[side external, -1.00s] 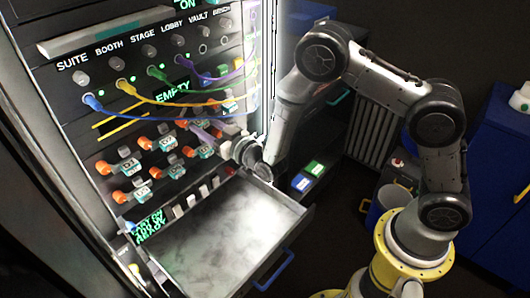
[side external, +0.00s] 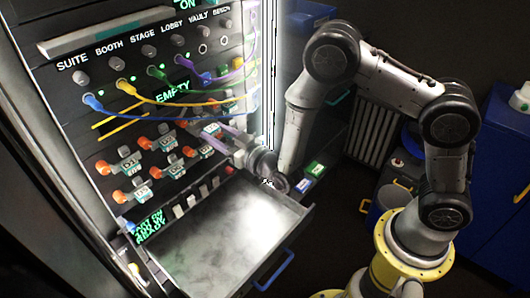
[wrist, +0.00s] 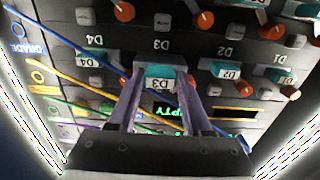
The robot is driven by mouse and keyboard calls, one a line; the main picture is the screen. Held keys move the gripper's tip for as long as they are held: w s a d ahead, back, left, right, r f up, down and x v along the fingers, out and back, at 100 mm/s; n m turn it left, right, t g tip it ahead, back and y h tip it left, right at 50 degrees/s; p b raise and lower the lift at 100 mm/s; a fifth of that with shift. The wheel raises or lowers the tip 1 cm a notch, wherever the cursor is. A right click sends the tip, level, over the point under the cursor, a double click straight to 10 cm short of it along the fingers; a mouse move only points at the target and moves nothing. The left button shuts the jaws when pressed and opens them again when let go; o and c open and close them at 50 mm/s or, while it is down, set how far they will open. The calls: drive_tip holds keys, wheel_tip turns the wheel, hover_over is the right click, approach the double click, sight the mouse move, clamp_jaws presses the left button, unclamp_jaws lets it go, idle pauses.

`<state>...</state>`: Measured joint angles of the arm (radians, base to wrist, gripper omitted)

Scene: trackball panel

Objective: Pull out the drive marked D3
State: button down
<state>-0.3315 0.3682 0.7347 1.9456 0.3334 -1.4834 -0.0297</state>
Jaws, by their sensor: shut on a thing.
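The drive marked D3 (wrist: 158,84) is a teal-fronted block at the middle of the wrist view. My gripper (wrist: 160,90) is shut on it, with one purple-grey finger along each side. In the side view my gripper (side external: 221,135) reaches the right end of the upper drive row, with a teal drive front (side external: 211,129) at its fingertips. Drive D4 (wrist: 98,59) sits to the left of D3 in the wrist view, and D2 (wrist: 226,71) and D1 (wrist: 280,75) sit to the right. How far D3 stands out of its bay is hard to tell.
An open tray (side external: 225,225) juts out below the drives, under my gripper. Blue, yellow, green and purple cables (side external: 160,101) hang across the panel above. Orange knobs (side external: 144,142) stand beside the drives. Blue and green blocks (side external: 310,175) lie right of the rack.

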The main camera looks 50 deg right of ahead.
drive_tip(key=shift+s, duration=1.8)
drive_tip(key=shift+s, duration=0.15)
drive_tip(key=s, duration=0.7)
drive_tip(key=shift+s, duration=0.3)
